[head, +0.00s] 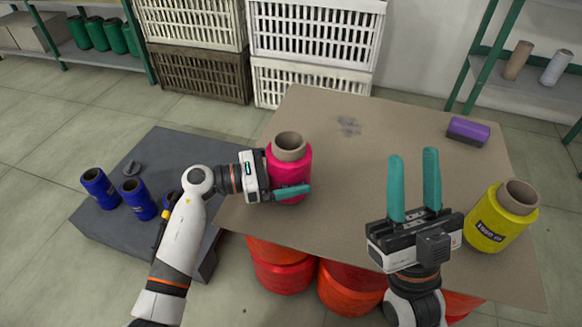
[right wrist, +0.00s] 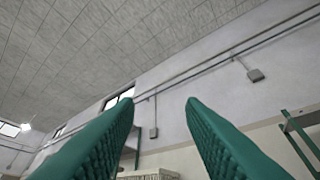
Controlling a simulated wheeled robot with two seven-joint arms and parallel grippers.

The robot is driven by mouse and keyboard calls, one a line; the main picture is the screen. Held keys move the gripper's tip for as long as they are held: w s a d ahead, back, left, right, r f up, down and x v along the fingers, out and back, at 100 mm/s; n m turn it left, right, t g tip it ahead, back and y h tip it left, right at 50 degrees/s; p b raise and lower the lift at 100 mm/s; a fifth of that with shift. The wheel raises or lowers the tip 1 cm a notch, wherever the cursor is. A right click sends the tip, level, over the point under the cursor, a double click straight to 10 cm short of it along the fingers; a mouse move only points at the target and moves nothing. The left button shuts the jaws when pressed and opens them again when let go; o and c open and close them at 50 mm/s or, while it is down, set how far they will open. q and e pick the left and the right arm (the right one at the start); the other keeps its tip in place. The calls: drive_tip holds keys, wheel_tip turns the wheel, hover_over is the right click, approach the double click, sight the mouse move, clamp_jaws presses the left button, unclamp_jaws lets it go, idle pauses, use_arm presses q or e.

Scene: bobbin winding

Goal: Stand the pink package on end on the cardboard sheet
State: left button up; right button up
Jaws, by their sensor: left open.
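The pink package (head: 290,165), a bobbin with a brown tube at its top, stands upright near the left edge of the cardboard sheet (head: 370,170) in the head view. My left gripper (head: 300,180) reaches in from the left, open, with one teal finger in front of the package's lower part. Its other finger is hidden, and I cannot tell whether the fingers touch the package. My right gripper (head: 413,156) is open and empty over the front of the sheet, fingers pointing up. The right wrist view shows both its fingers apart, with wall and ceiling beyond.
A yellow package (head: 503,217) stands at the sheet's right edge. A purple block (head: 468,131) lies at the back right. Red bobbins (head: 350,290) are under the sheet. Blue bobbins (head: 138,199) stand on a dark platform (head: 165,145) at left. The sheet's middle is clear.

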use_arm(q)
drive_tip(key=p+v, duration=0.1)
drive_tip(key=v, duration=1)
drive_tip(key=shift+a, duration=0.4)
use_arm(e)
drive_tip(key=w+f+g, duration=0.1)
drive_tip(key=w+f+g+h, duration=0.1)
drive_tip(key=w+g, duration=0.1)
drive_tip(key=shift+w+a+f, duration=0.25)
drive_tip(key=shift+w+f, duration=0.15)
use_arm(q)
drive_tip(key=shift+s+a, duration=0.1)
